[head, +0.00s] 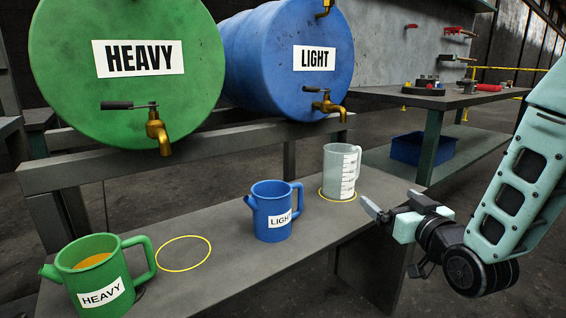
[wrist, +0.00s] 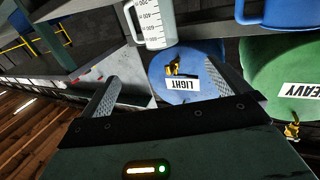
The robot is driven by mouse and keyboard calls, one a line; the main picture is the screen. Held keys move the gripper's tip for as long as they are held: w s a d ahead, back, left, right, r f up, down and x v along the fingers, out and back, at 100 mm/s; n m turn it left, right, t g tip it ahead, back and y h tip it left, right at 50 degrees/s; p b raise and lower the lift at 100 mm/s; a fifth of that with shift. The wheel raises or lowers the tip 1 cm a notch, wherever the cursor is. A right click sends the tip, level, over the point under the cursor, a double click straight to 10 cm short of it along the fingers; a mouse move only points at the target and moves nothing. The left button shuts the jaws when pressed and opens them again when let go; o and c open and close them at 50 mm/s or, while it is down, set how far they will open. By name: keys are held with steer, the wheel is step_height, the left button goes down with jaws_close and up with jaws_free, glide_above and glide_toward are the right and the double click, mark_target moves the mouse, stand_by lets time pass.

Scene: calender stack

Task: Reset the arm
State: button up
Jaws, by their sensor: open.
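My gripper (head: 384,207) is open and empty, to the right of the bench and a little right of the clear measuring jug. In the wrist view its two fingers (wrist: 163,88) stand apart with nothing between them. My arm comes in from the right edge of the head view. The measuring jug (head: 340,172) stands upright inside a yellow ring on the bench; it also shows in the wrist view (wrist: 152,22). The gripper appears apart from it.
A blue LIGHT can (head: 271,212) and a green HEAVY can (head: 97,277) with orange liquid stand on the bench (head: 215,215). An empty yellow ring (head: 183,253) lies between them. Green (head: 125,110) and blue (head: 285,85) barrels with taps stand behind. A workbench (head: 440,100) is at back right.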

steer(key=s+a+f+n+g, duration=0.3)
steer(key=s+a+f+g, duration=0.3)
steer(key=s+a+g, duration=0.45)
steer(key=s+d+n+g+h, duration=0.15)
steer(key=s+g+h, duration=0.4)
steer(key=s, duration=1.55)
step_height(320, 180, up, 37)
steer(key=g+y+p, duration=0.1)
steer(key=p, duration=3.5)
steer(key=shift+w+y+p, duration=0.3)
steer(key=shift+w+y, duration=0.05)
